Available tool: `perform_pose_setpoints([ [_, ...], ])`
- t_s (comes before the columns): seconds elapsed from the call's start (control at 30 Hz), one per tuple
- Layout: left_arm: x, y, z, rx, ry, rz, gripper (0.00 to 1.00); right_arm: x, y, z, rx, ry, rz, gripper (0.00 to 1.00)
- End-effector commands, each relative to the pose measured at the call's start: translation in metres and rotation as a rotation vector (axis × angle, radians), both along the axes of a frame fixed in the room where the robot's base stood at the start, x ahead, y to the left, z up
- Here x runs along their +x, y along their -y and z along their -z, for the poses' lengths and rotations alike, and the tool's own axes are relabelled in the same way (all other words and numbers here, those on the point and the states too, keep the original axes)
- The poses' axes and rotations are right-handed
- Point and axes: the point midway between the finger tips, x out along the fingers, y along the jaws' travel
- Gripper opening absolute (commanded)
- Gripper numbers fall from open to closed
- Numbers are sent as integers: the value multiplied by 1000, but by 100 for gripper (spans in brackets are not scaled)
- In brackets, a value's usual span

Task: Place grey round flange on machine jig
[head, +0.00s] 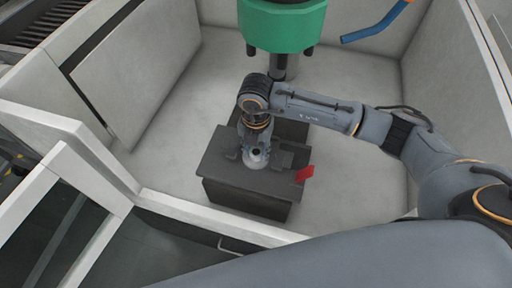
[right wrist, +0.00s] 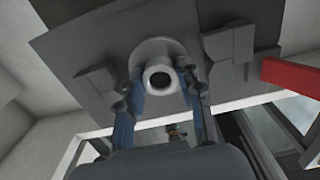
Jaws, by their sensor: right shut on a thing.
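The grey round flange (head: 257,158) is light grey, with a wide disc and a short hollow hub. In the right wrist view the flange (right wrist: 160,76) is between the two blue-padded fingers of my right gripper (right wrist: 163,82), which is shut on its hub. The machine jig is a dark grey block (head: 248,197) with raised clamp pieces on top. The flange's disc is at the jig's top face (right wrist: 85,25), between the clamp pieces; I cannot tell whether it is fully seated. In the head view my right gripper (head: 256,146) points down over the jig. My left gripper is out of view.
A red piece (head: 304,173) sticks out at the jig's right edge. A green machine head (head: 283,28) with a dark spindle hangs behind my right wrist. A blue hose (head: 375,27) hangs at upper right. Pale walls enclose the area; the floor left of the jig is clear.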

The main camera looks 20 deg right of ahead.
Motion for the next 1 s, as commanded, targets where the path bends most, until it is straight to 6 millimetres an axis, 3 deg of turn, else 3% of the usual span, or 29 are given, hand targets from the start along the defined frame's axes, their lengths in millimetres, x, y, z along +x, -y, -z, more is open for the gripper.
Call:
perform_pose_setpoints([
  [0.07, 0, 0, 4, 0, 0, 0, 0, 0, 0, 4, 1, 1, 0, 0],
  [0.1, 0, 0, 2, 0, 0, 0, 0, 0, 0, 2, 0, 0, 0, 44],
  [0.2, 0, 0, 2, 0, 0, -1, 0, 0, 0, 2, 0, 0, 0, 59],
  [0.47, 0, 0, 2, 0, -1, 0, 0, 0, 0, 2, 0, 0, 1, 59],
  [0.63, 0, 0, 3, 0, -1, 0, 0, 1, -1, -9, 3, 3, 0, 59],
  [1.0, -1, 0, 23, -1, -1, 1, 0, 1, -1, -85, 2, 5, 0, 59],
])
